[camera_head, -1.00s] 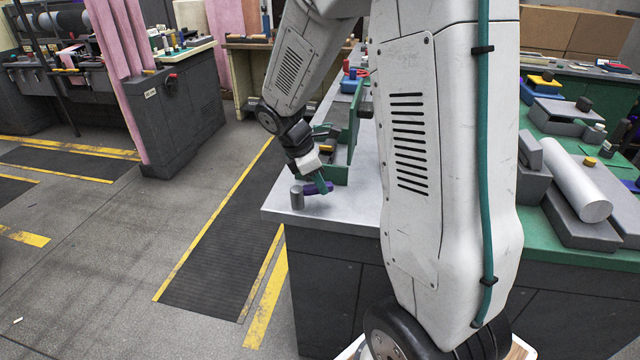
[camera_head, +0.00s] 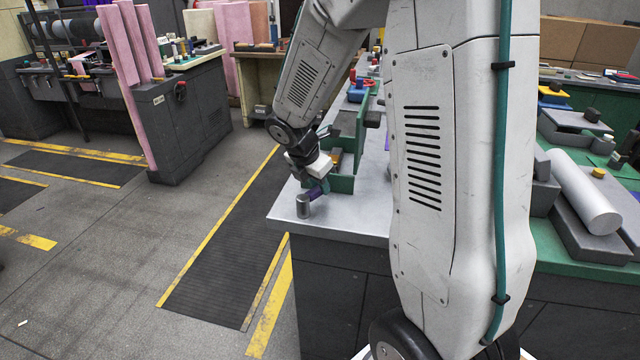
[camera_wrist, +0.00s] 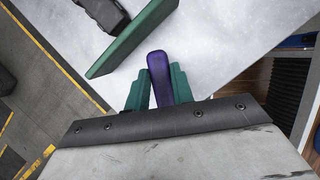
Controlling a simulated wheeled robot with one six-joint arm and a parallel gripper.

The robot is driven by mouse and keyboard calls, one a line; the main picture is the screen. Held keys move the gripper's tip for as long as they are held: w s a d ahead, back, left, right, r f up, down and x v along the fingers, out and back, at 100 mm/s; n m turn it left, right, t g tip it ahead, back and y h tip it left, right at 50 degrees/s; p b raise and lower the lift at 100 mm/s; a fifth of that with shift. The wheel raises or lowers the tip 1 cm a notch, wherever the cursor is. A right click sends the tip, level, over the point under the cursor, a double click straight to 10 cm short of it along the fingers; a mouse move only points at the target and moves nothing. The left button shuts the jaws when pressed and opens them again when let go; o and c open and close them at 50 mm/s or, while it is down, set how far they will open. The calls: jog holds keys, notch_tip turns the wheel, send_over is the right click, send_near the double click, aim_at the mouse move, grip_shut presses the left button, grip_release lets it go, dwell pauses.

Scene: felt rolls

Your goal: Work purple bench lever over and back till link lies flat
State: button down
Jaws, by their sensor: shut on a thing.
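The purple lever (camera_wrist: 158,72) shows in the wrist view, its rounded end sticking out past the teal fingers. My gripper (camera_wrist: 157,84) is shut on it, with one finger on each side. In the head view my gripper (camera_head: 318,184) is low over the near left corner of the grey benchtop. Only a small part of the lever (camera_head: 317,194) shows there, beside a short grey cylinder (camera_head: 303,207). The lever's pivot and the link cannot be made out in either view.
A green upright-walled fixture (camera_head: 362,125) stands just behind my gripper on the grey benchtop (camera_head: 352,222); a green wall (camera_wrist: 133,38) and dark block (camera_wrist: 103,12) show in the wrist view. A bench with grey blocks and a pale roll (camera_head: 583,192) is at right. Floor at left is open.

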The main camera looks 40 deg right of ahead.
aim_at(309, 192)
jog(key=shift+w+r, duration=0.1)
jog(key=shift+w, duration=0.1)
jog(key=c, duration=1.2)
grip_release()
jog(key=shift+v, duration=3.85)
